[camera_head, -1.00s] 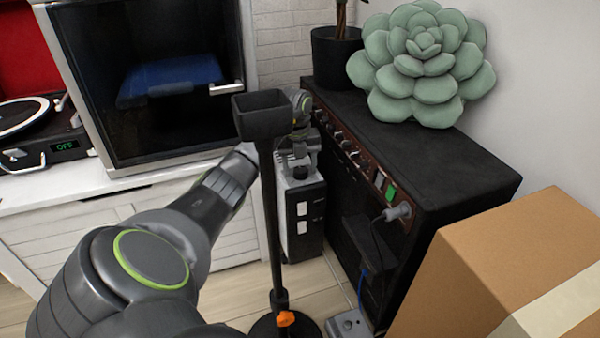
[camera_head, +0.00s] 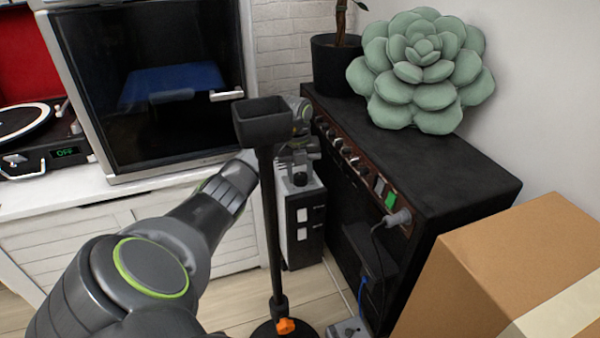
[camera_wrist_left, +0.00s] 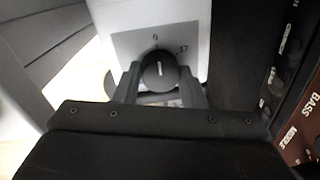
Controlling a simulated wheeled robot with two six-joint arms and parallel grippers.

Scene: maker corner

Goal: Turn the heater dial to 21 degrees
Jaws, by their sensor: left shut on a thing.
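The heater (camera_head: 305,225) is a narrow white and black box on the floor between the cabinet and the black amplifier. Its black round dial (camera_wrist_left: 160,72) sits on a grey plate in the left wrist view, with a white mark pointing up the picture. The labels "0" and "17" show beyond the dial; other numbers are hidden. My left gripper (camera_wrist_left: 160,88) is shut on the dial, one finger on each side. In the head view the left gripper (camera_head: 299,165) is over the heater's top, partly behind a dark stand (camera_head: 267,190). My right gripper is not in view.
The stand rises close in front of my left arm. The black amplifier (camera_head: 455,175) with knobs and a plugged cable is close on the right, bearing a plant pot and a green succulent cushion (camera_head: 420,70). A cardboard box (camera_head: 500,255) is at the lower right.

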